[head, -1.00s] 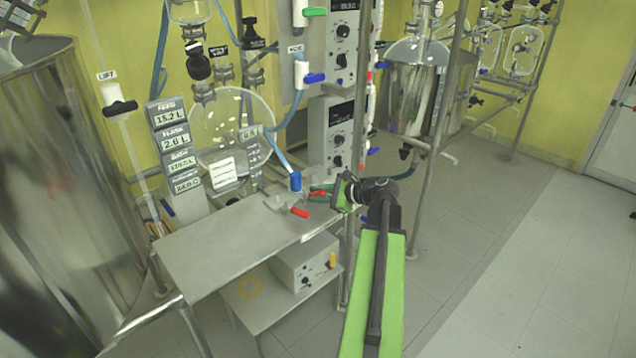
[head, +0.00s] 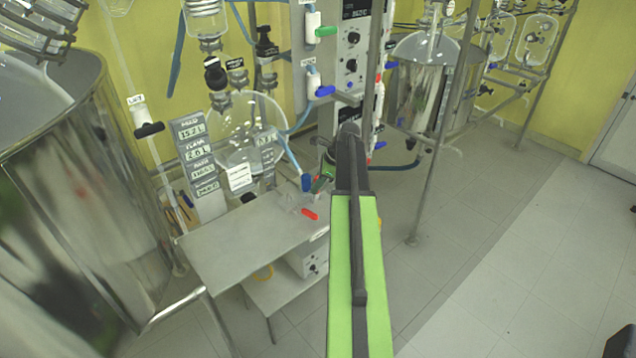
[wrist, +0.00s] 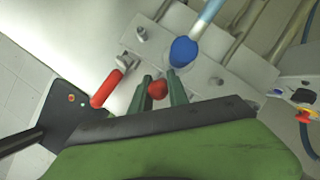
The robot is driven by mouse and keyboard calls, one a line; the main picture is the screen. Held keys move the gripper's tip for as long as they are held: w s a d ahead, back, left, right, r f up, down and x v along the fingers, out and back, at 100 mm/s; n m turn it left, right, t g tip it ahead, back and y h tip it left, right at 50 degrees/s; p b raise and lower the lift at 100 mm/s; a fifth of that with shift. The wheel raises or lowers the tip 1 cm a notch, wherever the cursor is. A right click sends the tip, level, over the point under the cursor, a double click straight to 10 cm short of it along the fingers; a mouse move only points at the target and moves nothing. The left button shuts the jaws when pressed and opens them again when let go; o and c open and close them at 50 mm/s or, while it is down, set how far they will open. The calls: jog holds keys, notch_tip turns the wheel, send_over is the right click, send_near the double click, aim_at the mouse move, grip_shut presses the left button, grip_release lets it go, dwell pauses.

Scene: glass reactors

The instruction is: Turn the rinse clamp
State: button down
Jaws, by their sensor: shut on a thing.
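My gripper (wrist: 159,78) has its two green fingers on either side of a small red clamp handle (wrist: 157,90) and is shut on it. In the head view my gripper (head: 319,184) is at the back right corner of the steel table, partly hidden by my arm. A second red clamp handle (wrist: 106,88) lies to the left of the fingers, apart from them; it also shows in the head view (head: 309,214). A blue fitting (wrist: 184,51) on a hose stands just beyond the fingers. No readable label shows which clamp is the rinse one.
The steel table (head: 235,235) has a bare top to the left. A large steel vessel (head: 80,190) stands at the left. A glass flask (head: 245,125) and a control panel rise behind. Metal posts stand right of my arm. Open floor (head: 500,270) lies to the right.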

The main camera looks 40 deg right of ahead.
jog(key=shift+w+g, duration=0.2)
jog(key=shift+g, duration=0.3)
jog(key=c, duration=1.5)
grip_release()
jog(key=shift+c, duration=0.2)
jog(key=p+v, duration=1.6)
jog(key=v, duration=0.1)
jog(key=shift+s+r, duration=0.2)
